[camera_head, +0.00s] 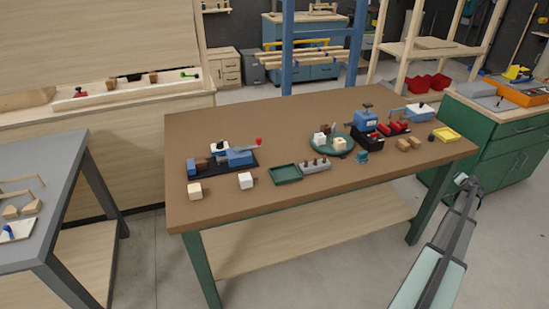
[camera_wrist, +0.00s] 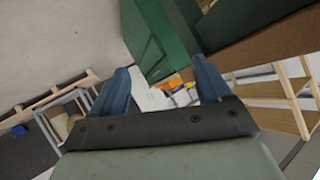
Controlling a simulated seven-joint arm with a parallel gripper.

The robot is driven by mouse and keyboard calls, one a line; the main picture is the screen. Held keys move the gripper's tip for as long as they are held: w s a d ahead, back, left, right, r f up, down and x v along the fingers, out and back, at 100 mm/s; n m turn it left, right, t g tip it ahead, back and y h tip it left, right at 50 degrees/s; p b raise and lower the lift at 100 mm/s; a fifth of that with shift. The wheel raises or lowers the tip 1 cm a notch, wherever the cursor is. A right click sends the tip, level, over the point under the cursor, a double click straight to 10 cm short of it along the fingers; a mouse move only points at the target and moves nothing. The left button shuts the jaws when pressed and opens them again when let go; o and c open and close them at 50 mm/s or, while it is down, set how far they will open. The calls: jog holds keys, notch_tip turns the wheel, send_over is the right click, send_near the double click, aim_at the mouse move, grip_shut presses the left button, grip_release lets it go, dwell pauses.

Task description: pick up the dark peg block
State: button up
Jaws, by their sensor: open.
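A small dark brown block (camera_head: 326,129) stands at the back of a round green plate (camera_head: 317,147) on the brown workbench (camera_head: 240,125). It is small in view, and a pale block partly covers it. A white block (camera_head: 320,139) and a light wooden block (camera_head: 340,144) share the plate. My gripper (camera_head: 462,181) is off the bench's front right edge, well apart from the plate. In the wrist view my gripper (camera_wrist: 163,82) shows two blue fingers spread apart with nothing between them. The dark block is not in the wrist view.
A blue press (camera_head: 366,120) stands right of the plate. A grey strip with pegs (camera_head: 315,166) and a green tray (camera_head: 285,174) lie in front. A blue vise (camera_head: 238,156) sits left. A green cabinet (camera_head: 505,150) stands beyond the bench's right end. The bench's back left is clear.

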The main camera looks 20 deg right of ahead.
jog(key=d+r+n, duration=0.2)
jog(key=d+r, duration=0.2)
jog(key=r, duration=0.2)
jog(key=w+a+r+n+g, duration=0.2)
jog(key=w+r+n, duration=0.3)
jog(key=r, duration=0.3)
jog(key=w+a+r+n+g, duration=0.2)
jog(key=w+a+r+n, duration=0.15)
jog(key=r, duration=0.45)
jog(key=w+a+r+n+y, duration=0.15)
jog(key=w+a+n, duration=0.25)
jog(key=w+a, duration=0.9)
jog(key=w+a+r+n+y, duration=0.15)
jog(key=w+a+n, duration=0.35)
jog(key=w+a, duration=0.9)
jog(key=w+a+f+n+y, duration=0.1)
jog(key=w+a+n, duration=0.15)
jog(key=a, duration=0.95)
jog(key=w+a+f+n+y, duration=0.15)
jog(key=w+a, duration=0.25)
jog(key=a, duration=0.9)
jog(key=n+g+y, duration=0.3)
jog(key=n+y, duration=0.1)
jog(key=n, duration=0.6)
send_over(201, 159)
notch_tip(201, 159, down, 13)
jog(key=shift+s+f, duration=0.15)
